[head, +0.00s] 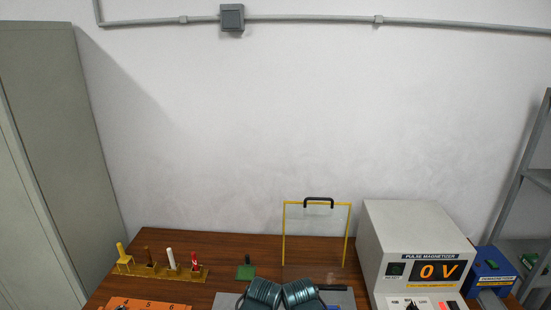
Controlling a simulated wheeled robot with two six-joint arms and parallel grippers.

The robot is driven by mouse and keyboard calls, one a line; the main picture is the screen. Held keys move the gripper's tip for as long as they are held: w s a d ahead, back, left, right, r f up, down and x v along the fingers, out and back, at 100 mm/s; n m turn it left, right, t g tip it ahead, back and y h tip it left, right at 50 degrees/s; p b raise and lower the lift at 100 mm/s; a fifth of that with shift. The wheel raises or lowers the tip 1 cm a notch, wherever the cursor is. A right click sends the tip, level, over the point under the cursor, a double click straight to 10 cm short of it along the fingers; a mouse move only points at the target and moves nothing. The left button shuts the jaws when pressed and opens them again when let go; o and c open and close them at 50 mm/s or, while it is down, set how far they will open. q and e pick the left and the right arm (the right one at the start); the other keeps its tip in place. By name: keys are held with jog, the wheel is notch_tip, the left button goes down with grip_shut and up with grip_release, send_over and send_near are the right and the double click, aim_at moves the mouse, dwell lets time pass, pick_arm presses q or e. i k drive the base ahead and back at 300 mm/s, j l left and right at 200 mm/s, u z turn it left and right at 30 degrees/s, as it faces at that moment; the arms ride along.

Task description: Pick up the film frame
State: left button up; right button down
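The film frame (284,235) is a thin yellow rectangle with a black handle (318,200) on its top bar. It stands upright toward the back of the wooden table, right of centre, and the wall shows through its middle. Its lower part is hard to make out behind the dark teal ribbed coils (262,292). Neither of my grippers is in view.
A grey pulse magnetizer (400,235) reading 0 V stands close to the right of the frame, with a blue demagnetizer (490,270) beyond it. A yellow rack (190,274) with several coloured pieces, a green block (245,271) and an orange numbered board (125,303) are on the left.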

aim_at(246, 273)
jog(key=k+j+u, duration=0.1)
jog(key=u, duration=1.75)
jog(key=k+l, duration=0.1)
jog(key=l, duration=0.25)
jog(key=k+l+u, duration=0.1)
jog(key=l, duration=0.2)
jog(key=k+l, duration=0.1)
jog(key=l, duration=0.25)
jog(key=u, duration=0.05)
